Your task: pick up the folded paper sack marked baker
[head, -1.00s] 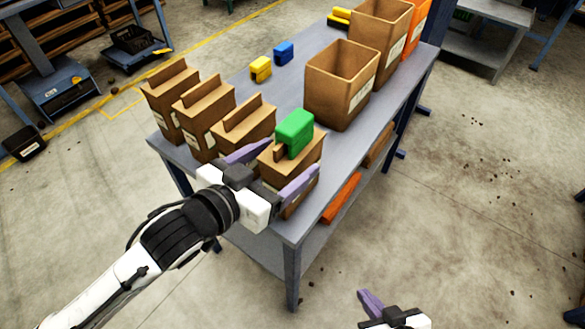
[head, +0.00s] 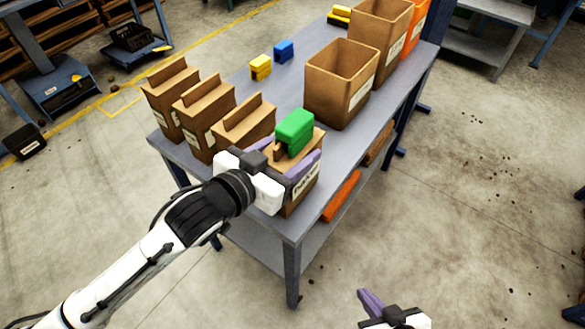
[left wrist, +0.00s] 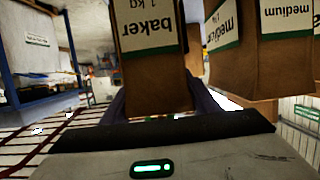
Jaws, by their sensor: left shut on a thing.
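The folded brown paper sack marked baker (head: 301,192) stands upright at the near end of the grey table. Its label, reading baker 1 kg, shows upside down in the left wrist view (left wrist: 152,55). A green block (head: 294,131) sits at its folded top. My left gripper (head: 288,160) is shut on this sack, with one purple finger on either side; the far finger is mostly hidden in the head view. My right gripper (head: 378,308) is at the bottom edge, away from the table; only one finger shows clearly.
Three similar folded sacks stand in a row to the left, the nearest (head: 245,122) close beside the baker sack. Open brown bags (head: 340,98) stand on the right side of the grey table (head: 215,190). Yellow (head: 260,68) and blue (head: 284,52) blocks lie farther back.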

